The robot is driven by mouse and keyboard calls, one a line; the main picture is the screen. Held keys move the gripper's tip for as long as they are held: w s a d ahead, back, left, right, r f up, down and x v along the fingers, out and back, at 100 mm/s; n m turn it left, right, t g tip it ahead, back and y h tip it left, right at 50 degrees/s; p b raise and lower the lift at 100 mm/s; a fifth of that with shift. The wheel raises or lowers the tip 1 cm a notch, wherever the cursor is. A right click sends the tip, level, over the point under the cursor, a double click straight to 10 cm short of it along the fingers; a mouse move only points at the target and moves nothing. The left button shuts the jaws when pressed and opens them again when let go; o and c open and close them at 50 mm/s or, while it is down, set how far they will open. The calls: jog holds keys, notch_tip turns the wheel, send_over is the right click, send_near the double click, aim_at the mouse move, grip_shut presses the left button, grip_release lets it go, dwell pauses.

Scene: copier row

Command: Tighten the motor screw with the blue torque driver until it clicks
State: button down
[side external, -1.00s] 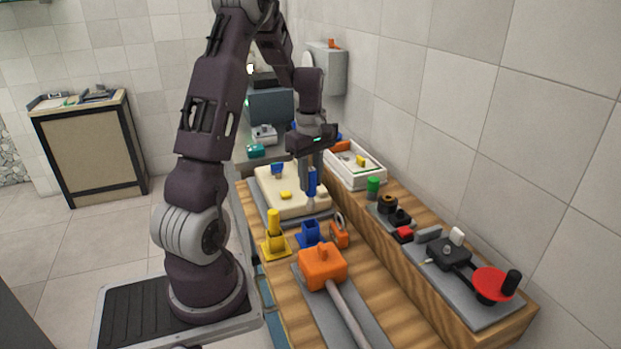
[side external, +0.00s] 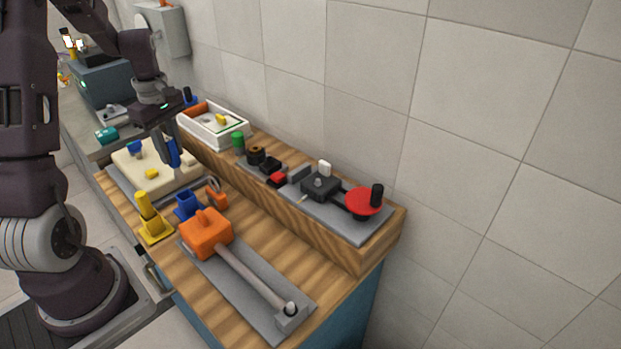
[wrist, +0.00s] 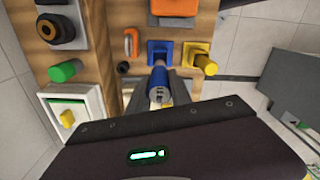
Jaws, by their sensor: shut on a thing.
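My gripper (side external: 166,140) is shut on the blue torque driver (side external: 173,153), which hangs roughly upright over the right part of a cream board (side external: 188,180). Its tip is hidden in the side view, so I cannot tell whether it touches anything. In the wrist view the driver (wrist: 158,86) shows between the fingers. An empty-looking blue holder (side external: 187,206) stands just in front of the board; it also shows in the wrist view (wrist: 160,47). The motor screw cannot be made out.
A yellow driver (side external: 143,205) stands in its yellow holder left of the blue one. An orange ring-shaped piece (side external: 217,195) and an orange block with a grey bar (side external: 206,238) are nearby. A raised shelf along the wall holds a white tray (side external: 225,135) and a red crank wheel (side external: 362,202).

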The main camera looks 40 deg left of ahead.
jog(key=w+d+r+m, duration=0.3)
jog(key=w+d+m, duration=0.4)
jog(key=w, duration=0.1)
jog(key=w+d+r+m, duration=0.2)
jog(key=w+d+m, duration=0.4)
jog(key=w+m, duration=0.1)
jog(key=w+d+r+m, duration=0.2)
jog(key=d+m, duration=0.3)
jog(key=d, duration=0.2)
jog(key=w+d+r+m, duration=0.2)
jog(key=d+m, duration=0.3)
jog(key=d, duration=0.3)
jog(key=shift+w+d+r, duration=0.15)
jog(key=shift+w+r, duration=0.15)
jog(key=shift+r, duration=0.3)
jog(key=shift+f+n, duration=0.95)
jog(key=shift+n, duration=1.55)
jog(key=shift+f+n, duration=1)
jog(key=shift+n, duration=1.5)
jog(key=shift+f+n, duration=0.95)
jog(key=shift+n, duration=1.55)
